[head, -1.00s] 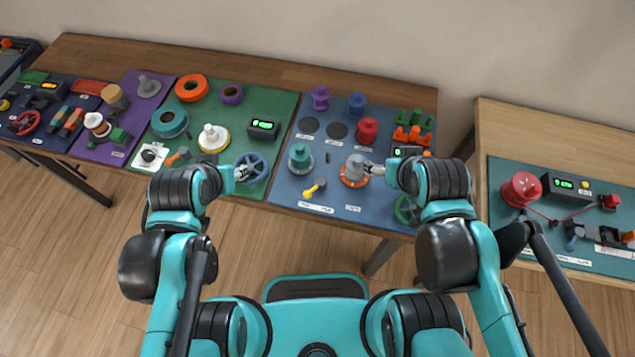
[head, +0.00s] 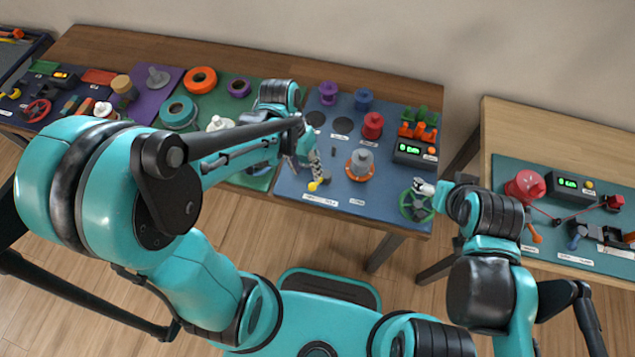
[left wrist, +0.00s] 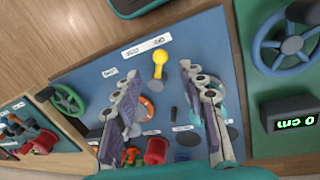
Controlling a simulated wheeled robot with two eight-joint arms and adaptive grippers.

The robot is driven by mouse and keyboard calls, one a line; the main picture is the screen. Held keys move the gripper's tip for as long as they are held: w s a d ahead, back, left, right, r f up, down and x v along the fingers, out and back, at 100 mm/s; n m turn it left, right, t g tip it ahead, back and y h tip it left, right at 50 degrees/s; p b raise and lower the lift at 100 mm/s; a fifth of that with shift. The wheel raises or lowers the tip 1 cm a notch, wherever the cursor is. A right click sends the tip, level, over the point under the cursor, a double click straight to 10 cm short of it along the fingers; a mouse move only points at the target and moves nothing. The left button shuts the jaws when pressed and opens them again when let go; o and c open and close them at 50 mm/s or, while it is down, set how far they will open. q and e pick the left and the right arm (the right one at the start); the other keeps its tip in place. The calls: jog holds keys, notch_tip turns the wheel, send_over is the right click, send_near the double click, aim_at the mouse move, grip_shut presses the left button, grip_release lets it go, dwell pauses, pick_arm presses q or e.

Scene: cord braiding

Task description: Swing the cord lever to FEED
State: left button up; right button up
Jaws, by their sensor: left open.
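The cord lever (head: 315,186) has a yellow knob and stands near the front edge of the blue board (head: 283,188). My left gripper (head: 318,170) is just behind it in the head view. In the left wrist view the lever (left wrist: 159,62) lies ahead of my open left gripper (left wrist: 157,78), between the lines of its fingers and apart from them. White labels (left wrist: 145,45) lie beside the lever; I cannot read which is FEED. My right gripper (head: 424,187) is at the green handwheel (head: 416,206); its jaws are too small to judge.
A grey spool on an orange ring (head: 360,165) and a red spool (head: 372,126) stand on the blue board. A black display box (head: 415,152) is at its right. My left arm covers much of the green board. A gap separates this table from the right-hand table (head: 520,125).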

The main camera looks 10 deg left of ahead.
aim_at(311, 185)
pick_arm(q)
jog(key=f+b, duration=0.1)
jog(key=f, duration=0.1)
jog(key=d+f+b, duration=0.1)
jog(key=f, duration=0.1)
jog(key=f+b, duration=0.1)
jog(key=f, duration=0.2)
jog(key=shift+s+d+f, duration=0.1)
jog(key=shift+s+d, duration=0.05)
grip_shut()
